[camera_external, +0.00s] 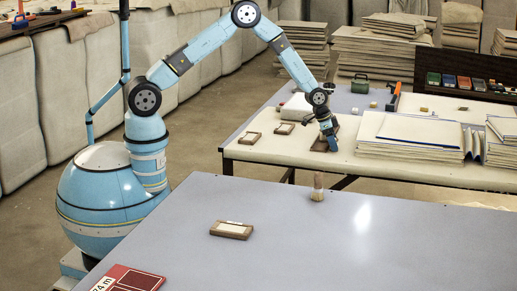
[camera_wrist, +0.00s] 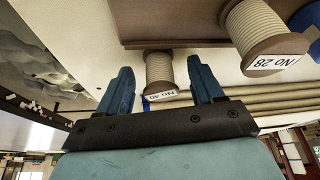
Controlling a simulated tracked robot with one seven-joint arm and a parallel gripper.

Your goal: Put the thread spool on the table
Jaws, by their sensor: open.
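In the wrist view, a cream thread spool labelled No 40 (camera_wrist: 160,72) shows between the two fingers of my gripper (camera_wrist: 158,75). The fingers are apart, with gaps on both sides of the spool; I cannot tell how deep it sits between them. A larger cream spool labelled No 28 (camera_wrist: 255,35) is at upper right, beside a brown wooden board (camera_wrist: 180,43). In the external view, my gripper (camera_external: 329,136) is low over the far table (camera_external: 400,170), by a dark wooden piece (camera_external: 319,146). The spools cannot be made out there.
Stacked cloth (camera_external: 410,135) lies right of my gripper; small wooden frames (camera_external: 249,138) lie left.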

